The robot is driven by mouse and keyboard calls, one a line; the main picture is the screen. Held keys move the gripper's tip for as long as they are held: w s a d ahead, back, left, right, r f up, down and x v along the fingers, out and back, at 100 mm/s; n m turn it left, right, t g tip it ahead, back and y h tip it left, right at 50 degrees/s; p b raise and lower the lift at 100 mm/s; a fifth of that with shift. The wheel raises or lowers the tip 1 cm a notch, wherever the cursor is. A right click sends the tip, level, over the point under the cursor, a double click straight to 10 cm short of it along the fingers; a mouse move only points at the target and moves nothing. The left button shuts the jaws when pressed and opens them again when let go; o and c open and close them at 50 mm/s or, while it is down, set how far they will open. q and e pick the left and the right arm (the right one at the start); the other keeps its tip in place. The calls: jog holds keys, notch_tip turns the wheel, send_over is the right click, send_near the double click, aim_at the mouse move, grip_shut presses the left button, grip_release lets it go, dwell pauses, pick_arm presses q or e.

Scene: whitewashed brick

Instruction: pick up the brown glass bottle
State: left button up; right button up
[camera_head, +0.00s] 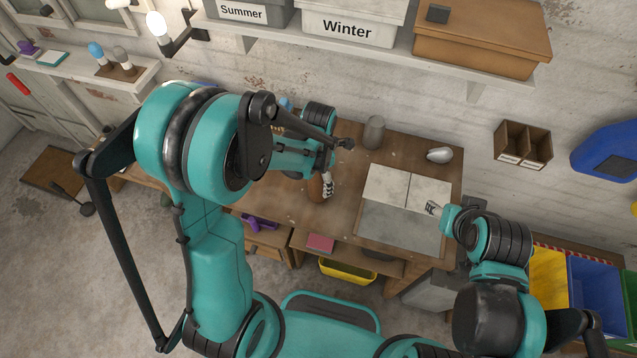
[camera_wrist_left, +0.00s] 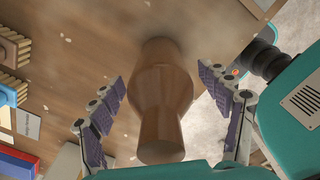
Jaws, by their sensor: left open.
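The brown glass bottle (camera_wrist_left: 160,95) stands between the two spread fingers of my left gripper (camera_wrist_left: 168,110) in the left wrist view. A gap shows on each side of it, so the fingers are apart from it. In the head view the bottle (camera_head: 315,188) is a small brown shape on the wooden workbench (camera_head: 280,207), partly hidden by my left gripper (camera_head: 328,185). My right gripper (camera_head: 433,208) is over the right part of the bench, at the edge of a pale board; its finger opening is too small to judge.
A grey cylinder (camera_head: 374,132) and a silver object (camera_head: 440,155) stand at the bench's back. A pink block (camera_head: 320,243) and a purple object (camera_head: 259,223) lie near the front edge. Brushes (camera_wrist_left: 12,48) lie left of the bottle in the wrist view. A shelf with boxes (camera_head: 351,22) hangs above.

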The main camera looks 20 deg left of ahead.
pick_arm(q)
jog(key=c, duration=1.5)
jog(key=shift+r, duration=0.15)
